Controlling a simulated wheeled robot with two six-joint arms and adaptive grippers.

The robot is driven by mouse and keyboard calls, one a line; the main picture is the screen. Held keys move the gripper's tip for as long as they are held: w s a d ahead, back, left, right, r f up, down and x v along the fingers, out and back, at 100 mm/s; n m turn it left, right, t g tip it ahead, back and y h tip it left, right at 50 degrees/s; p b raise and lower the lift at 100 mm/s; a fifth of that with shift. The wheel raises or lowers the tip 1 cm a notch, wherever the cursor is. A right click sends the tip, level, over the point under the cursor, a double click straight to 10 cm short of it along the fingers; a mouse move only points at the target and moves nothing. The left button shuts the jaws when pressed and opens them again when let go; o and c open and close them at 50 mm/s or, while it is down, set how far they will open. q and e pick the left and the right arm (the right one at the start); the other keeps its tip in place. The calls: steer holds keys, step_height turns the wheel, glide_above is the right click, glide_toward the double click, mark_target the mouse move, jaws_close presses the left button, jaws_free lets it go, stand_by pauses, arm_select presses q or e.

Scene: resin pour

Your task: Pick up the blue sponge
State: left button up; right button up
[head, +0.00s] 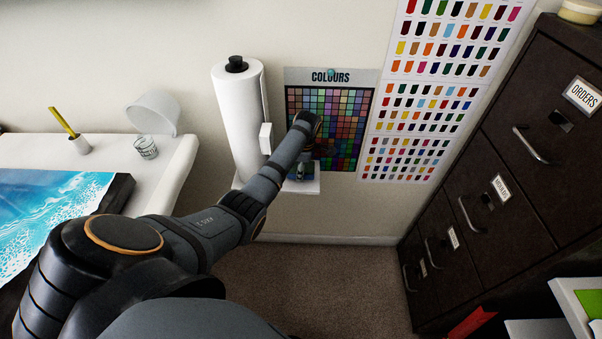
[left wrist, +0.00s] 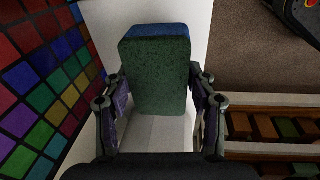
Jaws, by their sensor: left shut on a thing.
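The blue sponge (left wrist: 155,75) shows in the left wrist view as an upright block with a dark green face and a blue end at the top. My left gripper (left wrist: 158,88) is shut on it, one finger against each side. In the head view my left gripper (head: 302,171) is small and partly hidden by its arm, just over a small white shelf (head: 309,188) on the wall. I cannot tell whether the sponge touches the shelf. My right gripper is in neither view.
A paper towel roll (head: 238,120) stands left of my left forearm. A colour chart (head: 350,125) hangs behind the gripper. A dark filing cabinet (head: 520,170) stands at the right. A white table (head: 100,155) with a cup (head: 145,148) and blue resin panel (head: 50,225) is at the left.

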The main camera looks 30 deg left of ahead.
arm_select(q)
steer(key=s+d+r+p, duration=0.3)
steer(key=s+d+r, duration=0.4)
steer(key=s+r, duration=0.3)
steer(key=shift+s+d, duration=0.2)
steer(key=shift+s, duration=0.85)
